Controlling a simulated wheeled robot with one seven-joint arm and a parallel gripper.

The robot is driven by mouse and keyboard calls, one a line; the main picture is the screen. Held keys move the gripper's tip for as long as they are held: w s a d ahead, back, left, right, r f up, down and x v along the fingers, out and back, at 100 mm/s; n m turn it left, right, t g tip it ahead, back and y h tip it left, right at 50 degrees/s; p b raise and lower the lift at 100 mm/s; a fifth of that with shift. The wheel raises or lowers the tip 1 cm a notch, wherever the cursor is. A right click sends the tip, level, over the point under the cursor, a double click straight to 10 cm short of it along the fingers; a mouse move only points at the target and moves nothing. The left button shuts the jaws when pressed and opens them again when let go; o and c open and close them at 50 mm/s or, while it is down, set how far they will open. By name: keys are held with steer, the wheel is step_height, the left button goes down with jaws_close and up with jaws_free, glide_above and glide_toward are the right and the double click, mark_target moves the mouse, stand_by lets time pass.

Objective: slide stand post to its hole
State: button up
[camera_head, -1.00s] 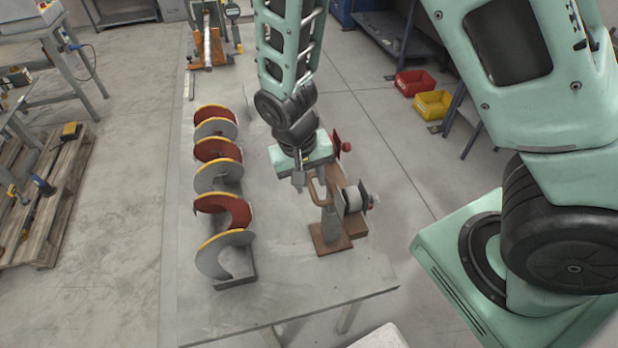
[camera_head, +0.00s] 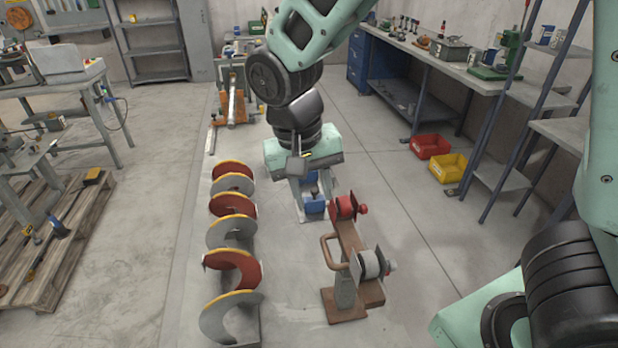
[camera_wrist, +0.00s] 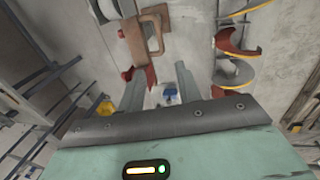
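The brown roller stand (camera_head: 347,285) has a grey upright, a brown loop handle, a red disc and a pale roller.
An orange-brown frame (camera_head: 232,105) stands farther back. Red (camera_head: 430,146) and yellow (camera_head: 448,167) bins sit on the floor at right. The table between auger and roller stand is clear.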

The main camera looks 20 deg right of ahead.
steer(key=r, duration=0.3)
steer(key=shift+a, duration=0.3)
